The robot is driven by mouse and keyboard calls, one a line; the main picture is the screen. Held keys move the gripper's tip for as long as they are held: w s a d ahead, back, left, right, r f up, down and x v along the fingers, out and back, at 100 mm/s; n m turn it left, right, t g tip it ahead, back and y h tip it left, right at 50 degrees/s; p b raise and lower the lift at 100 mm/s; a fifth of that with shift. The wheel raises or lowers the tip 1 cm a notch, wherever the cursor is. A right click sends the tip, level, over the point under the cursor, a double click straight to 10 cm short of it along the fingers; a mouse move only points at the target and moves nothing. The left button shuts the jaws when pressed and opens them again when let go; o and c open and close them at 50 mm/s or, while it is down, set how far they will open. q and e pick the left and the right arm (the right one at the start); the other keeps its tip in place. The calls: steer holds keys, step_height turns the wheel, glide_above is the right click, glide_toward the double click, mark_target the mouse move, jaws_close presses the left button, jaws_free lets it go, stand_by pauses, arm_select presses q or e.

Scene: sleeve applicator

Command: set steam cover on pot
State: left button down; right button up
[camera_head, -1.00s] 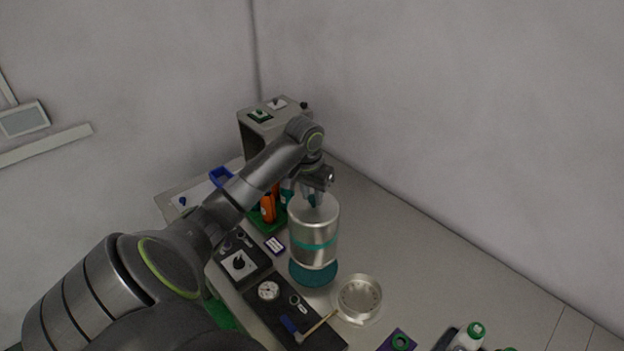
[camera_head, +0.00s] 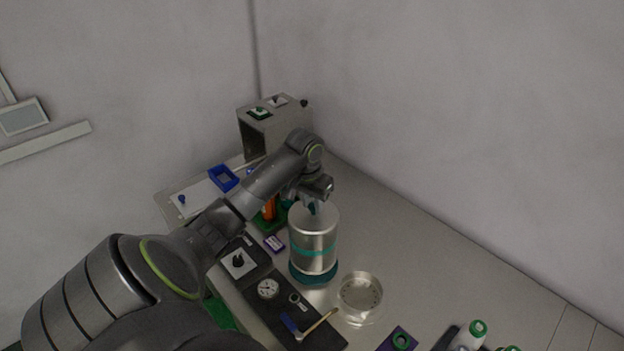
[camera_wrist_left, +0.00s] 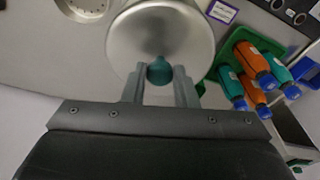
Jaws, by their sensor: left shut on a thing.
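The steam cover (camera_head: 314,228) is a tall silver cylinder with a teal band and a domed top. It stands upright over a teal base (camera_head: 301,273) on the table; whether it rests fully on it, I cannot tell. My left gripper (camera_head: 313,207) is above the cover, shut on its teal top knob. In the left wrist view the knob (camera_wrist_left: 159,71) sits between the fingers, and the cover's round top (camera_wrist_left: 160,38) fills the upper middle. A shallow silver dish (camera_head: 360,292) stands at its right; whether this or the base is the pot, I cannot tell. My right gripper is not in view.
A grey box machine (camera_head: 262,137) stands behind. A green tray (camera_wrist_left: 280,47) with orange and teal bottles is close to the cover. A black panel with a gauge (camera_head: 268,289) and a brush (camera_head: 315,327) lie in front.

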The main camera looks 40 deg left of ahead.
arm_select(q)
steer(key=shift+f+b, duration=0.6)
steer(key=shift+f, duration=1.45)
steer(key=c, duration=0.6)
jaws_free()
